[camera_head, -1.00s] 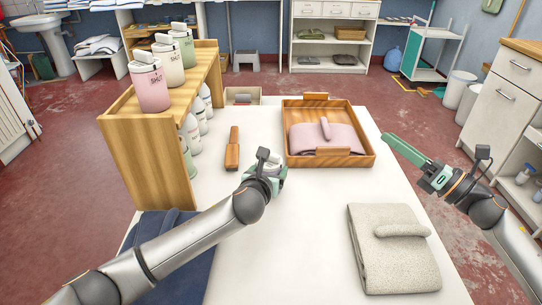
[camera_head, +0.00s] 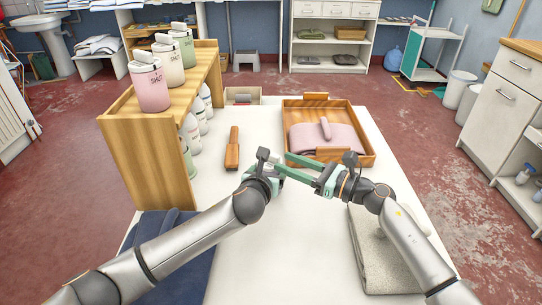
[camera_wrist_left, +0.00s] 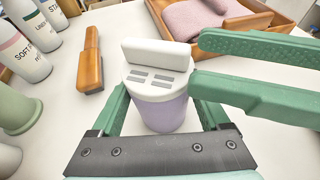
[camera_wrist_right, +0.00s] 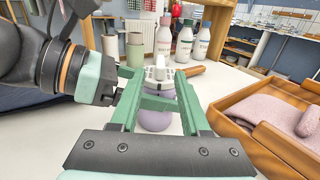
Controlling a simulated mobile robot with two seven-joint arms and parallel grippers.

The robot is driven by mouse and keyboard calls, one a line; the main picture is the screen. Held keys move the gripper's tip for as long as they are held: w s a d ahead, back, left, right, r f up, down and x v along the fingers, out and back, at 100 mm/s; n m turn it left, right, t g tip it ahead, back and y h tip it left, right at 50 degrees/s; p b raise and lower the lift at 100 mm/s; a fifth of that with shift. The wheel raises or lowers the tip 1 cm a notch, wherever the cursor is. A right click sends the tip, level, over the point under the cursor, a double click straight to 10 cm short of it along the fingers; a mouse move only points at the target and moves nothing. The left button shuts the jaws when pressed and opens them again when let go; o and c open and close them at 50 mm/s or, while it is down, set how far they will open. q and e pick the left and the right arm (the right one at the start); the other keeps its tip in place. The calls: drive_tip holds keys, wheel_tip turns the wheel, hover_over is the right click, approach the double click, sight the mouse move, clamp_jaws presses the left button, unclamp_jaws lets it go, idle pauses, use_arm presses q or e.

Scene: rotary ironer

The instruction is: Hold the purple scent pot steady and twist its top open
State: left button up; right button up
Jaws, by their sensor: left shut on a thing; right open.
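The purple scent pot (camera_wrist_left: 163,112) stands upright between the fingers of my left gripper (camera_wrist_left: 158,105), which is shut on its body. Its pale slotted top (camera_wrist_left: 155,72) has a raised white bar across it. The right wrist view shows the top (camera_wrist_right: 160,76) and part of the purple body (camera_wrist_right: 155,121) between the fingers of my right gripper (camera_wrist_right: 160,92). My right gripper is open; its fingertips reach in from the right at lid height, close to the top's right side. In the head view, my left gripper (camera_head: 268,168) and right gripper (camera_head: 293,168) hide most of the pot.
A wooden tray (camera_head: 371,152) with a folded pink cloth stands just behind the grippers. A wooden-handled tool (camera_head: 232,150) lies behind left. A wooden shelf (camera_head: 150,150) with pots and bottles stands left.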

sight(279, 159)
drive_tip(key=x, duration=0.5)
drive_tip(key=shift+w+a, duration=0.2)
drive_tip(key=shift+a, duration=0.05)
clamp_jaws()
idle(0.4)
